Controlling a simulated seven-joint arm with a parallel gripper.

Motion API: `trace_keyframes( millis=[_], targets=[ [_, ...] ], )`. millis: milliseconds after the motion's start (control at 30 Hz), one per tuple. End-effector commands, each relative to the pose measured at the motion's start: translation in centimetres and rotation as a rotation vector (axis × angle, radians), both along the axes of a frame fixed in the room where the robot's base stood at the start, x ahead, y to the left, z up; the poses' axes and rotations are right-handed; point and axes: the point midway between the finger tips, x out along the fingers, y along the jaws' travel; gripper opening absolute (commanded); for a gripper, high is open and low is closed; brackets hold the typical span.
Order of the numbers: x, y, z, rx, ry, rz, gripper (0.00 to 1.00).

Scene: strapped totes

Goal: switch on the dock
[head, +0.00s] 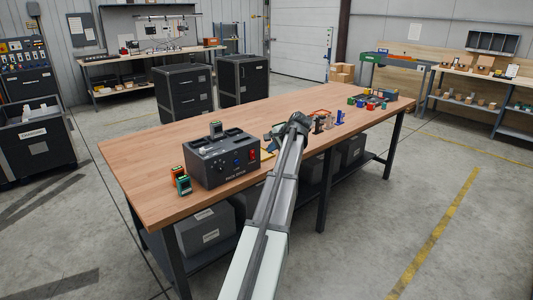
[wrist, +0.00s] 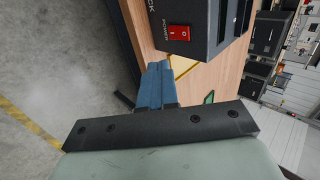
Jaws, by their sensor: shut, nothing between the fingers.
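The dock (head: 209,170) is a dark grey box on the wooden table, with knobs and lettering on its front. Its red power switch (head: 252,155) is at the right end of that front. In the wrist view the switch (wrist: 179,32) is a red rocker marked I and O beside the word POWER; I cannot tell which side is pressed. My gripper (wrist: 157,66) is shut and empty, its blue fingers together. The fingertips are near the switch, apart from it in the picture. In the head view my arm partly hides the gripper.
A small module (head: 215,128) stands in the dock's top. Two more modules, one orange (head: 178,173) and one green (head: 184,186), stand left of the dock. Several small coloured parts (head: 368,103) lie at the table's right. The table's left end is clear.

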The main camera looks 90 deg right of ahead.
Motion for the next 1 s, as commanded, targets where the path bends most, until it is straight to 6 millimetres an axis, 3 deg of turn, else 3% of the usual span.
trace_keyframes(
  millis=[200, 533, 800, 1000],
  targets=[
    [-0.7, 0.7, 1.1, 0.000, 0.000, 0.000, 0.00],
    [-0.8, 0.8, 1.2, 0.001, -0.001, 0.001, 0.00],
    [-1.1, 1.1, -0.3, -0.002, -0.001, 0.001, 0.00],
    [-1.1, 1.0, -0.2, -0.003, -0.002, 0.001, 0.00]
  ],
)
